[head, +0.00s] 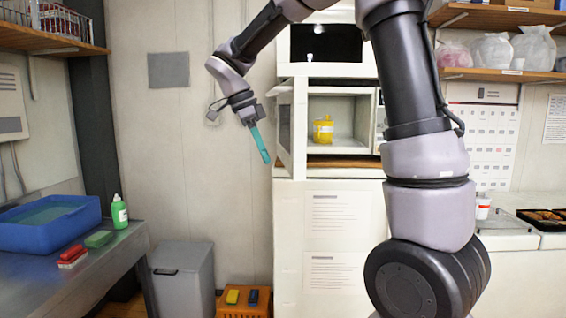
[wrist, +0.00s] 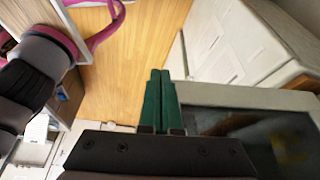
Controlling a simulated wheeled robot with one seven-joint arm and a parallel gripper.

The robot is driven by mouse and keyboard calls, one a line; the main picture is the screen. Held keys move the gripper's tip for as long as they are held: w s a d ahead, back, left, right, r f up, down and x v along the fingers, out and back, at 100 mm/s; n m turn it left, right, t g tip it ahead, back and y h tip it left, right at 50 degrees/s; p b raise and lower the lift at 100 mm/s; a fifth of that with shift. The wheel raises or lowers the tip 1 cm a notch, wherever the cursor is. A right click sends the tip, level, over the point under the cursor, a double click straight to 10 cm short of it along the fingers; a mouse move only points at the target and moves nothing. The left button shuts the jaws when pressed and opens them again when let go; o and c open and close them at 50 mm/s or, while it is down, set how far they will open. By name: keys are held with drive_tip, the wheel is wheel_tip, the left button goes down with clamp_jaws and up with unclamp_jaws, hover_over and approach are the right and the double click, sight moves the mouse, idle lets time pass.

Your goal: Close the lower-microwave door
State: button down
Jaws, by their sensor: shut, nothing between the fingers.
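The lower microwave (head: 345,125) stands open under the upper one, on a wooden shelf. Its door (head: 290,128) is swung outward on the left side, seen nearly edge-on. A yellow container (head: 323,130) stands inside the lower microwave. My gripper (head: 265,156), with teal fingers, is shut and empty, pointing down just left of the open door in the head view. In the wrist view the shut fingers (wrist: 158,90) are beside a pale-framed dark pane (wrist: 265,130), which looks like the door. I cannot tell whether they touch it.
The upper microwave (head: 326,45) is directly above. A white cabinet (head: 330,240) is below. A grey bin (head: 183,280) and an orange crate (head: 243,300) stand on the floor at left. A metal counter (head: 95,275) holds a blue basin (head: 45,222).

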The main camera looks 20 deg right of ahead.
drive_tip(key=shift+s+d+f, duration=0.1)
drive_tip(key=shift+d+f, duration=0.3)
drive_tip(key=shift+d, duration=0.45)
drive_tip(key=shift+s+d+f, duration=0.15)
drive_tip(key=shift+d+f, duration=0.3)
drive_tip(key=shift+d, duration=0.35)
drive_tip(key=shift+s+d+f, duration=0.1)
drive_tip(key=shift+d+f, duration=0.3)
drive_tip(key=shift+d, duration=0.45)
